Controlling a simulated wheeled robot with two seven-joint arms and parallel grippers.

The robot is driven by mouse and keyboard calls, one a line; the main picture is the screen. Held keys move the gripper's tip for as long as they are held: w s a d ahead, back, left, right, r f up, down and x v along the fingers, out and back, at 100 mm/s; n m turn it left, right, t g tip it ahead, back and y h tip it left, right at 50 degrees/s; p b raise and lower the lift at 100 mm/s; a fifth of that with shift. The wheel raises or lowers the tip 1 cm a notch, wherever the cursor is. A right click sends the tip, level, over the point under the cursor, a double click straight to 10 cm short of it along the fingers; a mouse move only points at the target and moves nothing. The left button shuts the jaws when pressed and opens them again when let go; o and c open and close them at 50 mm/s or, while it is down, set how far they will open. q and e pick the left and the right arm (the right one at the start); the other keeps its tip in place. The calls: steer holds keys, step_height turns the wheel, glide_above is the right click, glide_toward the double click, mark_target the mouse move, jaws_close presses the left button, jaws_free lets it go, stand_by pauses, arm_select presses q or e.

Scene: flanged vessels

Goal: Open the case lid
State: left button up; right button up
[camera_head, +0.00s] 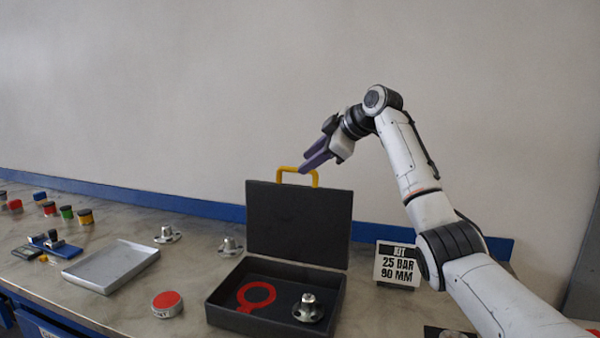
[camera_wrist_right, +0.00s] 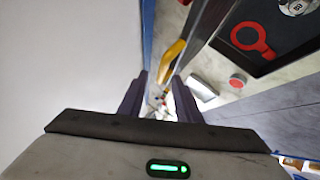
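The dark case (camera_head: 216,310) sits on the bench, and its lid (camera_head: 298,222) stands about upright at the back. A yellow handle (camera_head: 283,171) is on the lid's top edge. My right gripper (camera_head: 302,164) is at this handle, with its purple fingers pointing down and left. In the right wrist view the fingers (camera_wrist_right: 160,90) are apart with a gap between them. The yellow handle (camera_wrist_right: 174,52) shows at their tips there; I cannot tell whether they touch it. My left gripper is not in view.
The case holds a red ring-shaped piece (camera_head: 257,295) and a metal flanged part (camera_head: 308,308). A sign (camera_head: 396,265) stands to its right. Left are a grey tray (camera_head: 110,267), a red-topped disc (camera_head: 167,304), flanged parts (camera_head: 167,234) and several coloured jars (camera_head: 66,213). A wall is behind.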

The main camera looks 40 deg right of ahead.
steer(key=shift+v, duration=2.1)
